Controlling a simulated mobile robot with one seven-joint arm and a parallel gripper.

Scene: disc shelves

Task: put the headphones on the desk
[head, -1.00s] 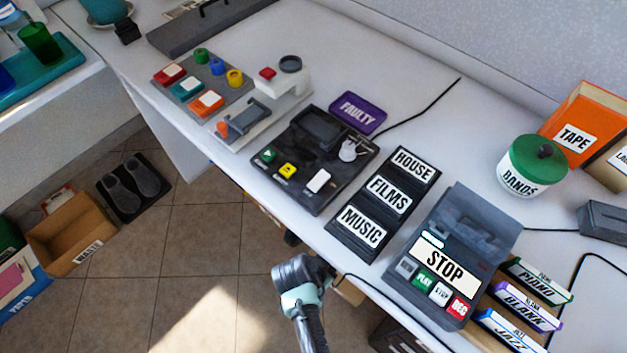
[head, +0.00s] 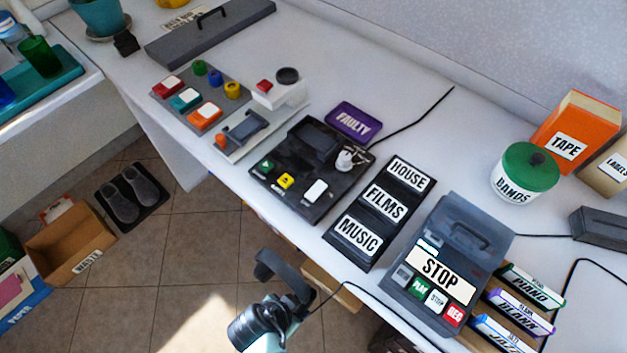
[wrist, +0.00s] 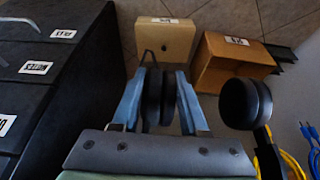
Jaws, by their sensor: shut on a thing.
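The black headphones (head: 256,322) are held off the desk's front edge, over the floor, in the head view. Their curved band (head: 283,272) shows above the ear cup. In the wrist view one ear cup (wrist: 158,98) sits between the two blue fingers of my gripper (wrist: 160,100), which is shut on it. The other ear cup (wrist: 245,103) hangs to the right, outside the fingers. In the head view my gripper's fingertips are largely hidden by the headphones. The white desk (head: 400,110) runs diagonally across the head view.
A black label panel (head: 365,215), a grey STOP recorder (head: 450,260) and a black button console (head: 310,165) stand near the front edge. Bare desk lies behind them. A thin cable hangs past the edge. Dark labelled drawers (wrist: 45,75) and cardboard boxes (wrist: 232,60) show in the wrist view.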

